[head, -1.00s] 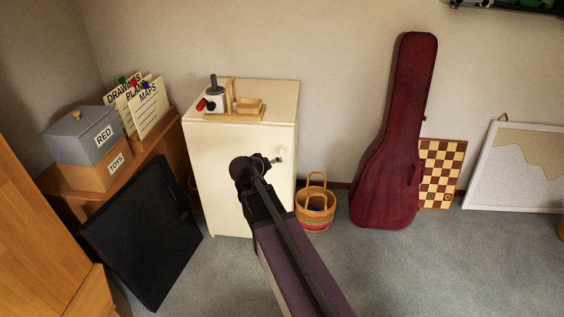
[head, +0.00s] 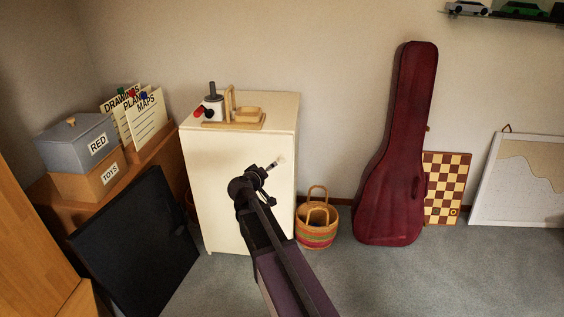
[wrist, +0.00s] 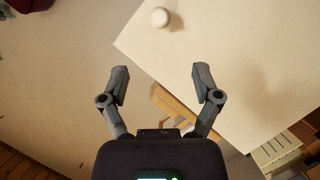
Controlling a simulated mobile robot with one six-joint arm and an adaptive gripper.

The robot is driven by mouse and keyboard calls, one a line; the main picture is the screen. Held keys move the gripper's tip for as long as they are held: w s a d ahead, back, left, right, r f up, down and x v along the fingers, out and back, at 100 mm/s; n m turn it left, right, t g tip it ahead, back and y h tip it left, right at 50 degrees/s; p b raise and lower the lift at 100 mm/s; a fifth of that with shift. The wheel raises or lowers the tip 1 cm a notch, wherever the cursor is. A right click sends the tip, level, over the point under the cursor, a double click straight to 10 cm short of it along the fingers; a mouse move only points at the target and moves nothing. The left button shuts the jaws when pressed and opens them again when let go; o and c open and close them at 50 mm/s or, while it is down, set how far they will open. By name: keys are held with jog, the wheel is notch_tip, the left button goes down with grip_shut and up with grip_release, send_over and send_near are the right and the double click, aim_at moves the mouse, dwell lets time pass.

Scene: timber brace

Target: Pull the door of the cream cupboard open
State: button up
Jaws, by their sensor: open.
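The cream cupboard (head: 222,165) stands against the wall, and its door looks closed. A small pale round knob (head: 281,158) sits near the door's right edge. In the wrist view the knob (wrist: 160,17) shows near the top, on the cream door face (wrist: 240,50). My gripper (head: 274,165) is in front of the door, close to the knob in the head view. In the wrist view my gripper (wrist: 160,78) has its two fingers spread with nothing between them. The knob lies beyond the fingertips, roughly centred between them. My arm hides part of the door's lower right.
A wooden holder (head: 235,122) with a grey-and-white item stands on the cupboard top. A striped basket (head: 317,228) is on the floor just right of the cupboard. A dark panel (head: 135,245) leans at left. A red instrument case (head: 395,170) stands farther right. Carpet in front is clear.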

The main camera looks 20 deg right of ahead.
aim_at(281, 161)
jog(key=b+x, duration=0.3)
jog(key=x, duration=1)
jog(key=shift+w+d+b, duration=0.2)
jog(key=shift+w+b, duration=0.1)
jog(key=shift+b, duration=0.05)
grip_shut()
